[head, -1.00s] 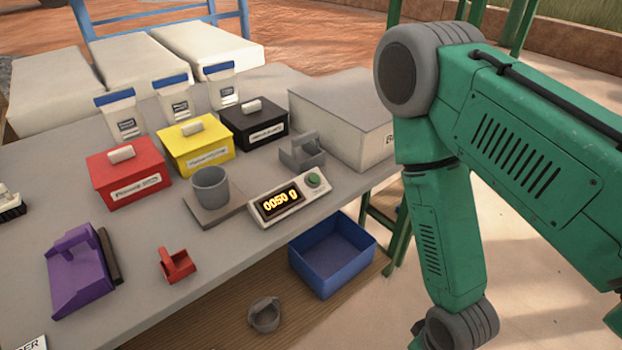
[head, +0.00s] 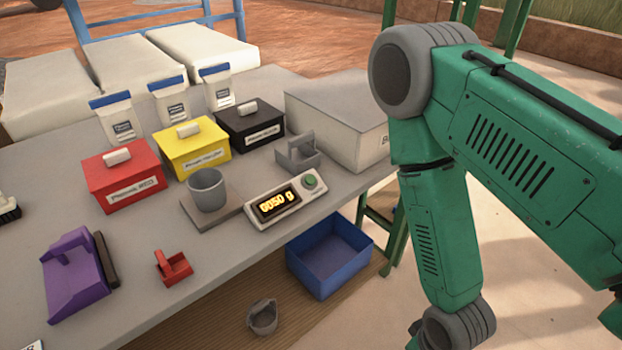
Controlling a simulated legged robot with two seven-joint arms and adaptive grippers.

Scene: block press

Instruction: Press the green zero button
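The green zero button (head: 310,182) is a small round knob at the right end of the scale's display box (head: 287,198). The display shows glowing yellow digits that read about 0050 g. The scale's grey plate (head: 219,214) lies left of the display, with a grey cup (head: 207,190) standing on it. My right arm comes in from the right and hangs down beside the table, well right of the button. Its gripper is below the bottom edge of the picture. My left gripper is not in view. Nothing touches the button.
Red (head: 124,176), yellow (head: 192,148) and black (head: 250,124) lidded boxes stand behind the scale. A grey scoop (head: 297,155) and a large grey box (head: 345,115) are behind the button. A red scoop (head: 173,267) and purple dustpan (head: 75,275) lie in front. A blue bin (head: 330,257) is below the table edge.

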